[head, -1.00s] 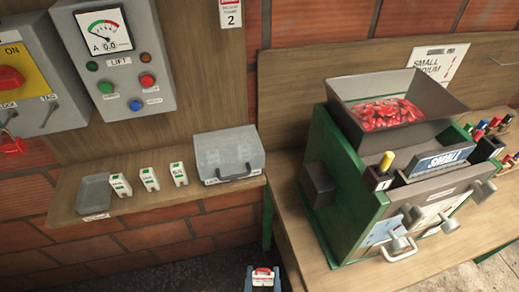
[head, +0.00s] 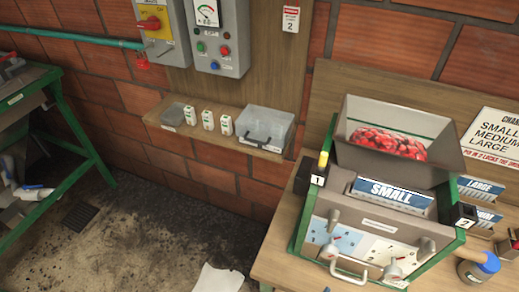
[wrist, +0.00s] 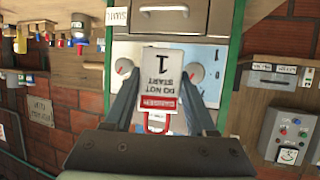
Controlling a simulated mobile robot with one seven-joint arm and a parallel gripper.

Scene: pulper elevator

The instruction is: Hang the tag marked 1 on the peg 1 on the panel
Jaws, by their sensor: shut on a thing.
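In the wrist view, which shows the scene upside down, my gripper (wrist: 159,95) is shut on the tag marked 1 (wrist: 161,70). The tag is white, reads "DO NOT START" with a red danger band, and has a red loop at its lower end in the picture. It is in front of the machine's front face, and I cannot tell the gap. In the head view, a wooden back panel (head: 262,75) stands behind the shelf. A white and red sign or tag marked 2 (head: 291,19) is on it. I cannot make out peg 1.
The green pulper (head: 380,235) with its hopper of red cherries (head: 390,144) stands on the right bench. A shelf holds a small tray (head: 172,113), white blocks (head: 207,119) and a clear box (head: 265,125). Control boxes (head: 219,55) are above. Open floor (head: 130,235) is at left.

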